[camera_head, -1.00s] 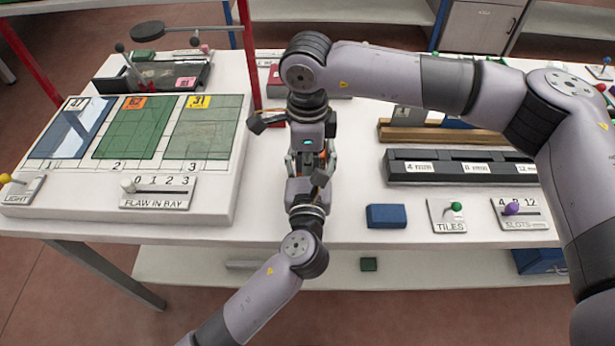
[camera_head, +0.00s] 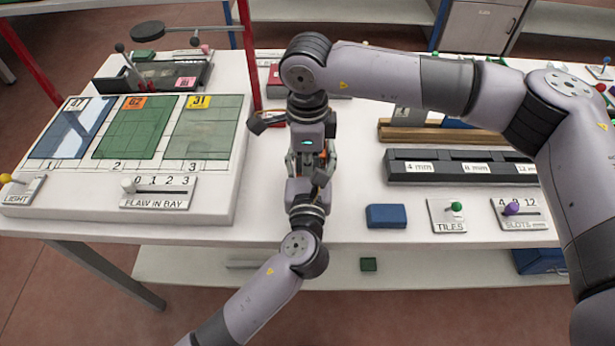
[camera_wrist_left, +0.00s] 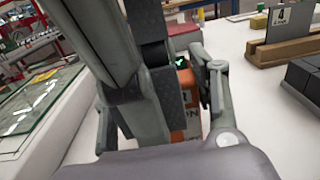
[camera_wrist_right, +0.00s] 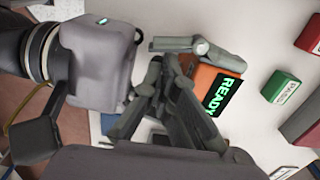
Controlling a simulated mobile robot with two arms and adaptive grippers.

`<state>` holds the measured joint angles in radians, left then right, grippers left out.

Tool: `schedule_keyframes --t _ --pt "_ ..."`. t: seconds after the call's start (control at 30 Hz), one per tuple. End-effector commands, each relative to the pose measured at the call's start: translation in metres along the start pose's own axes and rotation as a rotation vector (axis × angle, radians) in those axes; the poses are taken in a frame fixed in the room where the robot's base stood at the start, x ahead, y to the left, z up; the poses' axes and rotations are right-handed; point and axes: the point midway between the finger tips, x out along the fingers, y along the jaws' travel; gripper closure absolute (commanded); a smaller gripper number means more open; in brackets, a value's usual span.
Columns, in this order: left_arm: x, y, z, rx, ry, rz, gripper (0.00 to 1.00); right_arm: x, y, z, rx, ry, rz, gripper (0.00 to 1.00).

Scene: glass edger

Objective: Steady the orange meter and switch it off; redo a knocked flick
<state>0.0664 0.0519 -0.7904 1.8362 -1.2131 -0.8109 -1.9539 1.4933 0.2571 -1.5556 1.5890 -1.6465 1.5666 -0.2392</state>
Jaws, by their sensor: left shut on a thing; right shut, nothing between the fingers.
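The orange meter (camera_wrist_right: 208,84) shows in the right wrist view, its lit green screen reading READY. In the left wrist view its orange side (camera_wrist_left: 190,118) shows partly behind fingers. My left gripper (camera_wrist_left: 160,92) is shut on the meter, one finger along its side. My right gripper (camera_wrist_right: 160,72) is shut and empty, its fingers close beside the meter; whether they touch it I cannot tell. In the head view the right gripper (camera_head: 318,165) points down above the left one and the grippers hide the meter. The meter's switch cannot be made out.
A blue block (camera_head: 386,216) and the TILES slider panel (camera_head: 447,215) lie right of the grippers. A black slotted rack (camera_head: 460,167) stands behind them. The glass-pane board (camera_head: 215,205) is at left. A green block (camera_wrist_right: 280,86) lies near the meter. White table is clear between.

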Motion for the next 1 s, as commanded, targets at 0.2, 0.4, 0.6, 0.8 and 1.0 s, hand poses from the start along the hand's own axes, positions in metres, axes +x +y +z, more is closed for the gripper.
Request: schedule_keyframes --t 0.2,0.4,0.6,0.8,1.0 --pt "0.0 0.0 0.0 0.001 0.001 0.0 0.83 0.035 0.0 -0.001 0.001 0.002 0.002 1.0" --pt "0.0 0.0 -0.001 0.001 0.001 0.0 0.83 0.032 0.0 0.0 0.0 0.001 0.0 1.0" --pt "0.0 0.0 -0.001 0.001 0.001 0.0 0.83 0.024 0.001 0.0 0.0 -0.001 0.0 1.0" --pt "0.0 0.0 -0.001 0.001 0.001 0.0 0.83 0.008 0.004 0.0 -0.001 0.001 -0.001 1.0" --pt "0.0 0.0 -0.001 0.001 0.001 0.0 0.83 -0.008 0.007 0.0 0.0 0.0 0.0 1.0"
